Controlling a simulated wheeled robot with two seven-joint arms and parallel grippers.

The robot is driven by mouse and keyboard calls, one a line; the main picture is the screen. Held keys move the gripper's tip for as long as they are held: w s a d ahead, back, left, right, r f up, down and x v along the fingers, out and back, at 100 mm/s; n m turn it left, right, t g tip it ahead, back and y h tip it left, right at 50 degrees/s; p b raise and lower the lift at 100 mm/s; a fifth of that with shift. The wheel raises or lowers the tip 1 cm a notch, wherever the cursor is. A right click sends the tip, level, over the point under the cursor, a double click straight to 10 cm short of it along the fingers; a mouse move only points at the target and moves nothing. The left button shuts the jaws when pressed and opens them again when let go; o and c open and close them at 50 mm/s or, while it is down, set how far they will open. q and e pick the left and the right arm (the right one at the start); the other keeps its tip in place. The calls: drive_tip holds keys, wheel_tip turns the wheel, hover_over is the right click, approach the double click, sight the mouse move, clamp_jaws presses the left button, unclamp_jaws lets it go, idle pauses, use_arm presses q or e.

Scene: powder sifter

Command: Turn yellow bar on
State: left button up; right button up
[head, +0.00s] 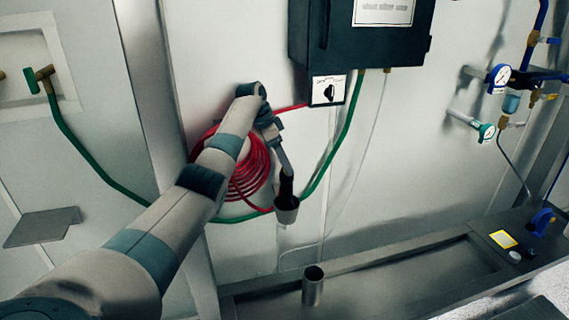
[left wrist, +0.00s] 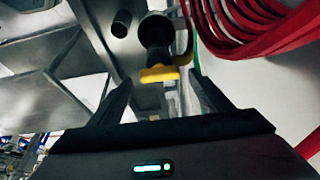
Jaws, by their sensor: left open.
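The yellow bar (left wrist: 158,74) shows in the left wrist view, on the near end of a black fitting (left wrist: 157,36) with a grey cup-shaped end. In the head view the black fitting (head: 286,186) hangs in front of the wall, and I cannot make out the yellow bar there. My left gripper (left wrist: 160,88) is open, with one finger on each side of the bar in the picture. I cannot tell whether either finger touches it. In the head view my left gripper (head: 280,145) is just above the fitting. My right gripper is not in view.
A coiled red hose (head: 250,172) hangs on the wall behind my left arm. A dark control box (head: 355,40) with a black rotary switch (head: 330,92) is above. A steel cup (head: 313,287) stands below. Gauges and blue piping (head: 500,76) are at right.

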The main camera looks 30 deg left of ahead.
use_arm(q)
drive_tip(key=b+v, duration=0.5)
drive_tip(key=v, duration=1.1)
